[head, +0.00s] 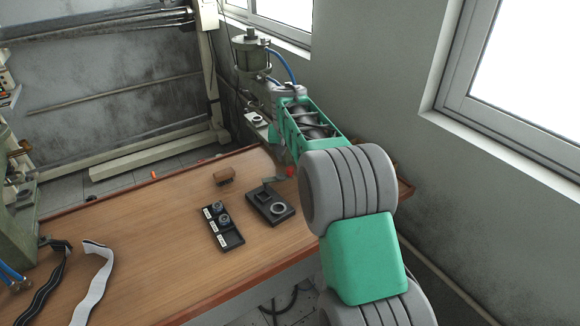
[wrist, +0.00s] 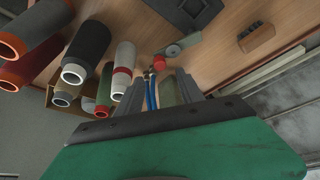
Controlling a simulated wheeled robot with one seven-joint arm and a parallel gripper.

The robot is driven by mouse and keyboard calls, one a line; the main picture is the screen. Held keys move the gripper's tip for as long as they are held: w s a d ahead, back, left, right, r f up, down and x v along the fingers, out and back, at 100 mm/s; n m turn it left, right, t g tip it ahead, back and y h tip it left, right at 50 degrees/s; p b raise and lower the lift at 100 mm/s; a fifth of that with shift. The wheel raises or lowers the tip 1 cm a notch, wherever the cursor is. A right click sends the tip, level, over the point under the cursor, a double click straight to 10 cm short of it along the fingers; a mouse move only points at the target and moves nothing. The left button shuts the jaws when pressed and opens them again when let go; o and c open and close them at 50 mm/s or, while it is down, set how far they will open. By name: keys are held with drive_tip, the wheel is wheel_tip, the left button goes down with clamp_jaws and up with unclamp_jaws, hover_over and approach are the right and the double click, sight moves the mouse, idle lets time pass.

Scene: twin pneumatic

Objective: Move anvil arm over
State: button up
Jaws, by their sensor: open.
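In the head view, a press with a green-grey cylinder (head: 250,52) and blue hoses stands at the table's far edge. Low beside it, a curved grey piece (head: 273,156) and a red part (head: 291,171) show; I cannot tell surely which part is the anvil arm. My arm reaches to this press and hides much of it. In the wrist view, my gripper (wrist: 163,80) is open, with blue hoses and a green-grey cylinder (wrist: 168,91) showing between or beyond its fingers. A red knob (wrist: 160,63) and a flat grey piece (wrist: 176,48) lie beyond the fingertips. Contact is unclear.
A brown block (head: 224,176), a black fixture with a ring (head: 270,206) and a labelled black tray (head: 222,228) lie on the wooden table (head: 150,230). Straps (head: 95,270) and another green machine (head: 15,215) are at left. Several yarn cones (wrist: 87,52) crowd the wrist view's left.

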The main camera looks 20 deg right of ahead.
sight(290, 168)
drive_tip(key=p+x, duration=0.1)
drive_tip(key=x, duration=0.6)
drive_tip(key=shift+p, duration=0.35)
drive_tip(key=shift+c, duration=0.6)
clamp_jaws()
